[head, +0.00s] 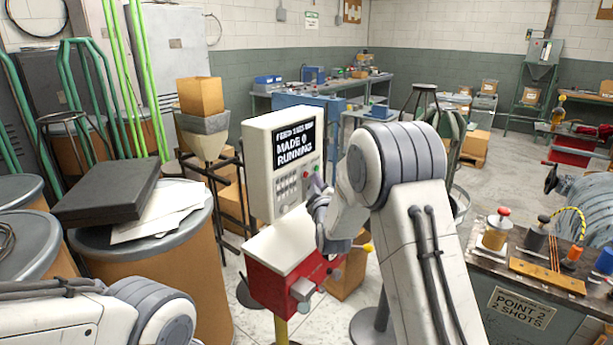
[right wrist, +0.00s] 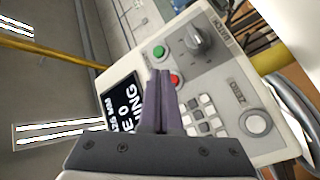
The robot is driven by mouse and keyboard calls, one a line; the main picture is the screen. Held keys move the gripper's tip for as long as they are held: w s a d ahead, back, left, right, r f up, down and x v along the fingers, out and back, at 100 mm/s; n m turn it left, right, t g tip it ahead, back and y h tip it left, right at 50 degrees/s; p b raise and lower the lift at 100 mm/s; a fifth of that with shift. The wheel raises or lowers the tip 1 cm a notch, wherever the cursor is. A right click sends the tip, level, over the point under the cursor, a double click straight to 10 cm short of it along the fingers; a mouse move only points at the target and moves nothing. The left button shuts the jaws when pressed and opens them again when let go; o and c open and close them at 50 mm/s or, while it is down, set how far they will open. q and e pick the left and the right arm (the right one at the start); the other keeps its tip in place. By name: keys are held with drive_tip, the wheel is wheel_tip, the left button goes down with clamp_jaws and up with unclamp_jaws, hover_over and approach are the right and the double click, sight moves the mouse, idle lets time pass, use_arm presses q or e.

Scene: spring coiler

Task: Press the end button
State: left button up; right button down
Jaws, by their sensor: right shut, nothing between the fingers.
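The control panel is a cream box (head: 260,165) with a dark screen (head: 293,142) reading "MADE 0 RUNNING". In the right wrist view the panel face carries a green button (right wrist: 158,51), a red button (right wrist: 176,81), a dark knob (right wrist: 205,40), a grey keypad (right wrist: 204,127) and a round button labelled ZERO (right wrist: 255,123). I can read no label saying "end". My right gripper (right wrist: 160,73) is shut and empty, its tips in front of the panel between the green and red buttons. I cannot tell whether they touch. My left gripper is out of view.
The panel stands over a red machine base (head: 270,285) with a pale top. Drums stand at the left, one bearing a black case (head: 108,190) and papers. A bench with a "POINT 2 2 SHOTS" sign (head: 521,307) is at the right.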

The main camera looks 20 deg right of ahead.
drive_tip(key=shift+w+a, duration=0.1)
drive_tip(key=shift+a, duration=0.05)
drive_tip(key=shift+w+a, duration=0.1)
drive_tip(key=shift+w, duration=0.15)
drive_tip(key=shift+w+a+b, duration=0.25)
drive_tip(key=shift+w+b, duration=0.05)
drive_tip(key=shift+b, duration=0.05)
idle(0.9)
drive_tip(key=shift+s+d, duration=0.1)
drive_tip(key=shift+s, duration=0.05)
drive_tip(key=shift+s+d+b, duration=0.35)
drive_tip(key=shift+s+b, duration=0.05)
drive_tip(key=shift+s, duration=0.1)
